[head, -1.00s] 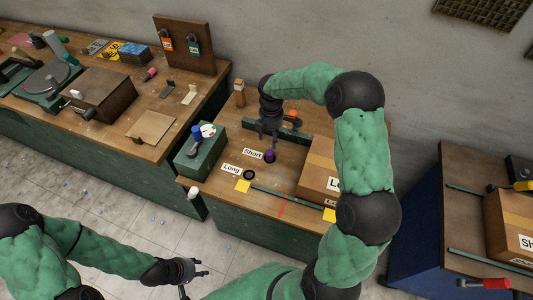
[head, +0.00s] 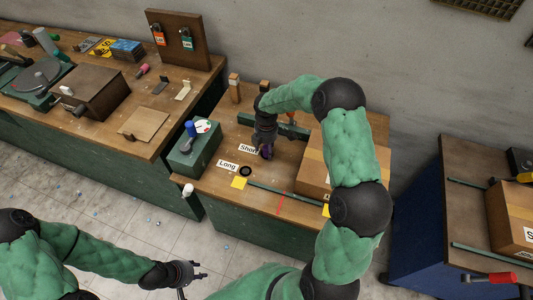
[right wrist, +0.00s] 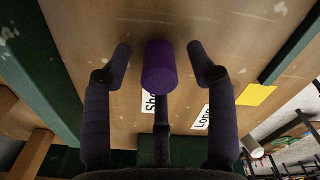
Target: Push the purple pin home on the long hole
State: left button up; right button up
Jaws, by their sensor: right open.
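The purple pin (head: 267,153) stands upright on the workbench beside the "Short" label (head: 248,149); it also shows in the right wrist view (right wrist: 160,68). My right gripper (head: 265,151) is open, its fingers around the pin from above. In the right wrist view its fingertips (right wrist: 160,58) stand apart on both sides of the pin, with visible gaps. The long hole (head: 245,171) shows as a dark ring beside the "Long" label (head: 228,165), with nothing seen standing in it. My left gripper (head: 196,272) is open and empty, away from the bench at lower left.
A yellow square (head: 239,183) and a green strip (head: 285,195) lie in front of the hole. A cardboard box (head: 311,165) stands to the right. A green box with a blue-topped item (head: 195,155) stands to the left. A dark green bar (head: 290,129) lies behind the pin.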

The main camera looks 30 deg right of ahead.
jog(key=shift+r, duration=0.1)
grip_shut()
